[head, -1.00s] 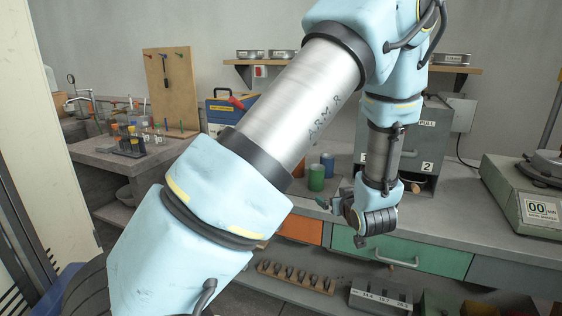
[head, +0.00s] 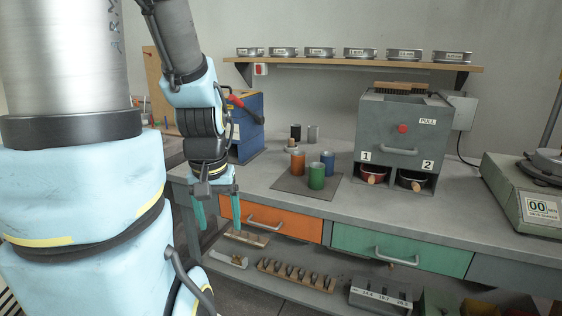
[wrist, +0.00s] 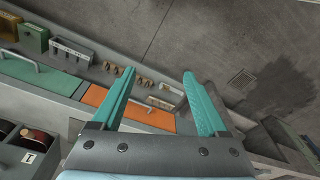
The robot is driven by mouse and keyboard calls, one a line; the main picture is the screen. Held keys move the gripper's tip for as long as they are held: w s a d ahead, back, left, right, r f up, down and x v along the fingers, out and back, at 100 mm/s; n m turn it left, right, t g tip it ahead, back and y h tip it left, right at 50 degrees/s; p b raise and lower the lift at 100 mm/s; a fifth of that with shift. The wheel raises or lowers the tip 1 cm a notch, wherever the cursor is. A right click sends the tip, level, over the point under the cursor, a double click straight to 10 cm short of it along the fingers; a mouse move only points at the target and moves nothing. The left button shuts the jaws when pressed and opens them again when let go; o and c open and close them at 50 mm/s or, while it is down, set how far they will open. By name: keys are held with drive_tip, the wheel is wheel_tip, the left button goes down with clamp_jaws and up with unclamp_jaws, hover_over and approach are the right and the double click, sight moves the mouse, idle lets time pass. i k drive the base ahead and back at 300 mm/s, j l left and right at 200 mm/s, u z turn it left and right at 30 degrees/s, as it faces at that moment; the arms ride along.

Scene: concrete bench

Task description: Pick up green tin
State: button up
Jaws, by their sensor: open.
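The green tin (head: 316,177) stands upright on a dark square mat (head: 291,186) on the bench, in the head view. An orange tin (head: 297,162) stands behind it to the left and a blue tin (head: 328,160) behind it to the right. My gripper (head: 217,212) is open and empty, with teal fingers pointing down, left of the mat and in front of the bench's front edge. In the wrist view its two fingers (wrist: 158,100) are spread apart, over the orange drawer and the floor. The tins do not show in the wrist view.
A grey box with two numbered openings (head: 400,135) stands right of the tins. A scale (head: 535,205) is at the far right and a blue case (head: 247,125) behind my gripper. An orange drawer (head: 283,223) and a green drawer (head: 350,240) lie below the bench top. A shelf with several round tins (head: 350,62) hangs behind.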

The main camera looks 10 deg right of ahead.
sight(316, 170)
drive_tip(key=l+u, duration=0.15)
drive_tip(key=u, duration=0.3)
drive_tip(key=l+u, duration=0.15)
drive_tip(key=u, duration=0.3)
drive_tip(key=l+u, duration=0.1)
drive_tip(key=u, duration=0.35)
drive_tip(key=k+l+u, duration=0.4)
drive_tip(key=l, duration=0.2)
drive_tip(key=k+l+u, duration=0.35)
drive_tip(key=k+l, duration=0.5)
drive_tip(key=l+u, duration=0.05)
drive_tip(key=l, duration=0.05)
